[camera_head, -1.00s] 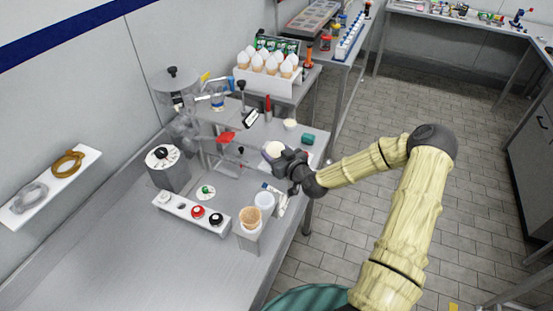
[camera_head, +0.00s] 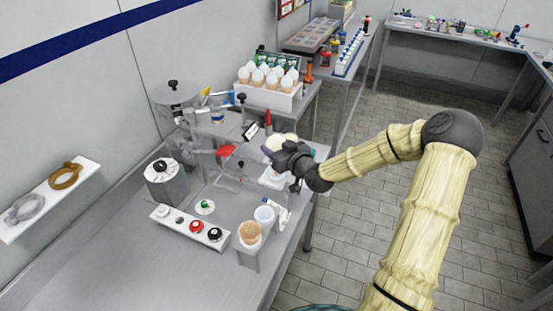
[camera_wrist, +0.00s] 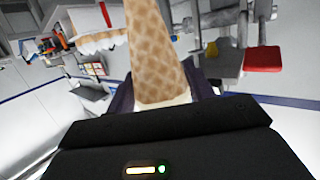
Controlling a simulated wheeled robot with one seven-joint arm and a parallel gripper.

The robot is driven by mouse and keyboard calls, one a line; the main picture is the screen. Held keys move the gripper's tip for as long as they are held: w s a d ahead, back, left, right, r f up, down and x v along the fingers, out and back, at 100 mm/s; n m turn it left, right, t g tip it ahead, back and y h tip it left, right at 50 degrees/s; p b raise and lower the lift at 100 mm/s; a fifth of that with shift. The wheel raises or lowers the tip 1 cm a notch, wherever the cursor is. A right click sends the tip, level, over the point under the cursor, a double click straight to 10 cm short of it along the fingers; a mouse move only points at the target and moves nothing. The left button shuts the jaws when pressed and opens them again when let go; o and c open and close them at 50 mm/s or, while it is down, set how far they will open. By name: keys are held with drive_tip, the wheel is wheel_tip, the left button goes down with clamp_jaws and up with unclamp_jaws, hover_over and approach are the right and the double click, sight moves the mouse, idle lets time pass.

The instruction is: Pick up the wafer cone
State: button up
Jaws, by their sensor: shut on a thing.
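A tan wafer cone with a waffle pattern stands large in the wrist view (camera_wrist: 158,50), between the dark fingers of my gripper (camera_wrist: 165,98). My gripper is shut on it. In the head view my gripper (camera_head: 283,158) is above the right side of the steel counter. The pale rim of the held cone (camera_head: 279,142) shows just beyond the fingers; the rest is mostly hidden by the gripper. Another wafer cone (camera_head: 250,233) stands in a pale holder at the counter's front right, apart from the gripper.
A white cup (camera_head: 264,215) stands beside that holder. A machine with a red-handled part (camera_head: 226,151) is left of my gripper. A white rack of filled cones (camera_head: 270,94) is behind. A row of knobs (camera_head: 190,225) lies front left. Open floor lies right.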

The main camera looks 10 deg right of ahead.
drive_tip(key=shift+r, duration=0.85)
